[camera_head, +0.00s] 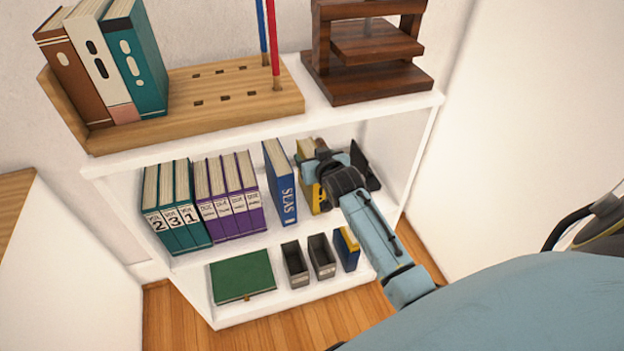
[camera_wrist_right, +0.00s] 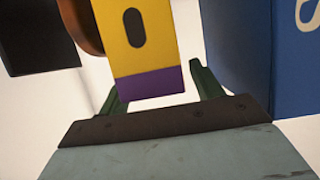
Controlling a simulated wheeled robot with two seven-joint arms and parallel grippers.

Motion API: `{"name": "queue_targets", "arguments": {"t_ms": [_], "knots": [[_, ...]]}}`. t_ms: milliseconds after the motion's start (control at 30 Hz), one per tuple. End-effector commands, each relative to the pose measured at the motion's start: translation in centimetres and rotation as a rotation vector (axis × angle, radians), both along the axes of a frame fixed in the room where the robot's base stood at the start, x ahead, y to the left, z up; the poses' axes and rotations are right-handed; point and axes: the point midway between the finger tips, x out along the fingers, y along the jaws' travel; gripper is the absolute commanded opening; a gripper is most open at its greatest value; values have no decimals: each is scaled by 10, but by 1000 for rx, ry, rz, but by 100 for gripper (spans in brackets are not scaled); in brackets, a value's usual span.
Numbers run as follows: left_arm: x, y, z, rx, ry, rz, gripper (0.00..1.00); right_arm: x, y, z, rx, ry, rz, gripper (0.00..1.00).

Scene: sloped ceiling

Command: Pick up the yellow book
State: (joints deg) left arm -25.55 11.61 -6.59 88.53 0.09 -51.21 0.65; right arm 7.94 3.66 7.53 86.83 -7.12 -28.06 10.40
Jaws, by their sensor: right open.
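The yellow book (camera_head: 308,187) stands upright on the middle shelf, right of the blue SEAS book (camera_head: 282,190), partly hidden by my right gripper. My right gripper (camera_head: 318,164) is at the book's spine. In the right wrist view the yellow spine (camera_wrist_right: 138,60), with a dark oval and a purple end band, shows between the two open green fingers (camera_wrist_right: 156,84). Gaps show beside the spine, and the fingers are not closed on it. How deep the fingers reach along the book I cannot tell. My left gripper is not in view.
The blue book (camera_wrist_right: 240,55) stands close to one finger. A dark bookend-like object (camera_head: 364,166) is right of the gripper. Teal and purple volumes (camera_head: 230,200) fill the shelf's left. The upper shelf board (camera_head: 340,118) is above; grey bins (camera_head: 321,257) stand below.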

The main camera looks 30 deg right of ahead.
Motion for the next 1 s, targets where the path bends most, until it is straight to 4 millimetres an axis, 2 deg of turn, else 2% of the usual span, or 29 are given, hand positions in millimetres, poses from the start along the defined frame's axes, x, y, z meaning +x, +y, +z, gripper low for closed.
{"name": "queue_targets", "arguments": {"t_ms": [333,800,833,1000], "knots": [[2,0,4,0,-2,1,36,3,-1,-1,0,1,0,64],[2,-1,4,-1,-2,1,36,3,0,-1,0,1,0,3],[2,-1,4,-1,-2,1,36,3,0,-1,0,1,0,0],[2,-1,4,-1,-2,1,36,3,0,-2,0,1,0,0]]}}
